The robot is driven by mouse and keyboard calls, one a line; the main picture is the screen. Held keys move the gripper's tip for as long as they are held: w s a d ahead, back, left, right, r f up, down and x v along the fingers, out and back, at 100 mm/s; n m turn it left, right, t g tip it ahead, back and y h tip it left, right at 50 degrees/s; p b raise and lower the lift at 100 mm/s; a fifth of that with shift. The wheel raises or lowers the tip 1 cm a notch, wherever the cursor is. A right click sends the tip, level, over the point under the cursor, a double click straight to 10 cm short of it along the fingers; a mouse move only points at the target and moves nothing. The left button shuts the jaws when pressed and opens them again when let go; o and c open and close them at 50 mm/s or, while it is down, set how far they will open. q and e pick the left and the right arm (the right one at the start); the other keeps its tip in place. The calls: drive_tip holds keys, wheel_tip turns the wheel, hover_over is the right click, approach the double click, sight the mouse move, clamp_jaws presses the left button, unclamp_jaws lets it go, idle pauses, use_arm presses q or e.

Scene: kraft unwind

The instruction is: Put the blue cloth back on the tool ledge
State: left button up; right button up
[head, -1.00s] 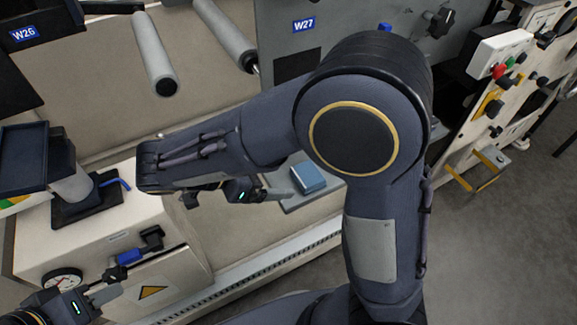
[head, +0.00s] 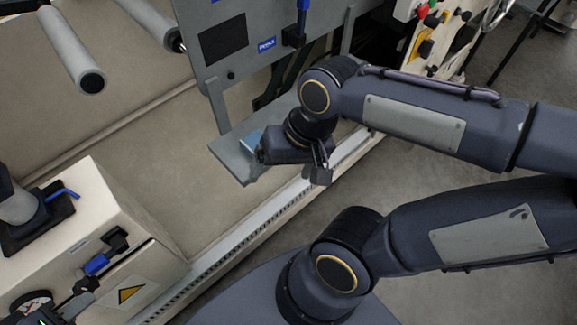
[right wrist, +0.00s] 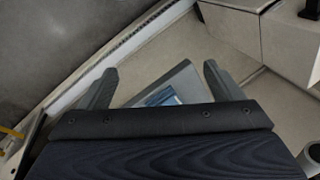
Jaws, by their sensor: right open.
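The blue cloth (head: 251,141) looks like a small folded block. It lies on the grey tool ledge (head: 226,152) below the grey panel, partly hidden by my right gripper. My right gripper (head: 319,166) is over the ledge's right side, close to the cloth. In the right wrist view its two fingers (right wrist: 160,70) are spread wide, with nothing between them held. The cloth (right wrist: 163,98) and the ledge (right wrist: 184,76) show beyond the palm, the cloth partly cut off by it.
A cream box (head: 110,215) with a blue-handled valve (head: 98,263) and a gauge stands at the left. A grey roller (head: 72,50) is at the upper left. A slotted rail (head: 235,268) runs below the ledge. Open floor (head: 410,165) lies to the right.

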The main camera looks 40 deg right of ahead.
drive_tip(key=n+t, duration=0.2)
drive_tip(key=s+n+t, duration=0.1)
drive_tip(key=shift+d+r+t+y, duration=0.2)
drive_tip(key=shift+r+t+y, duration=0.1)
drive_tip(key=shift+r+t, duration=0.1)
